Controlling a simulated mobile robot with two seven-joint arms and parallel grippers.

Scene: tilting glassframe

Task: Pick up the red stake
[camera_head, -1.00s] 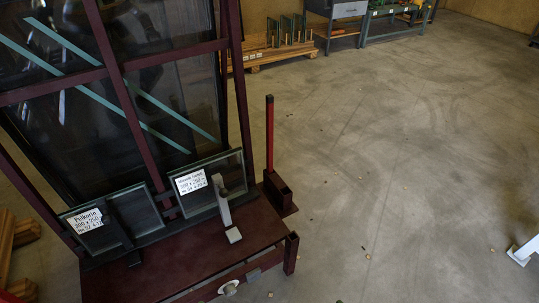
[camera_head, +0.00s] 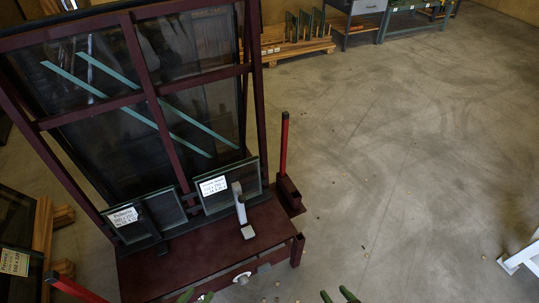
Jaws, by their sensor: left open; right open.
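A red stake (camera_head: 284,143) stands upright in a dark red socket (camera_head: 289,194) at the right side of the glass frame (camera_head: 160,105). A second red bar (camera_head: 76,290) shows at the bottom left, cut off by the picture edge. My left gripper (camera_head: 196,297) shows only its green fingertips at the bottom edge, apart and empty, in front of the frame's base. My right gripper (camera_head: 338,296) shows its green fingertips at the bottom edge, open and empty. It is well below and to the right of the upright stake in the picture.
The dark red base (camera_head: 210,250) of the frame carries small glass panes with labels and a grey clamp (camera_head: 240,208). A wooden pallet (camera_head: 300,46) and workbench (camera_head: 410,18) stand at the back. A white metal piece (camera_head: 520,254) is at the right. The floor right of the stake is clear.

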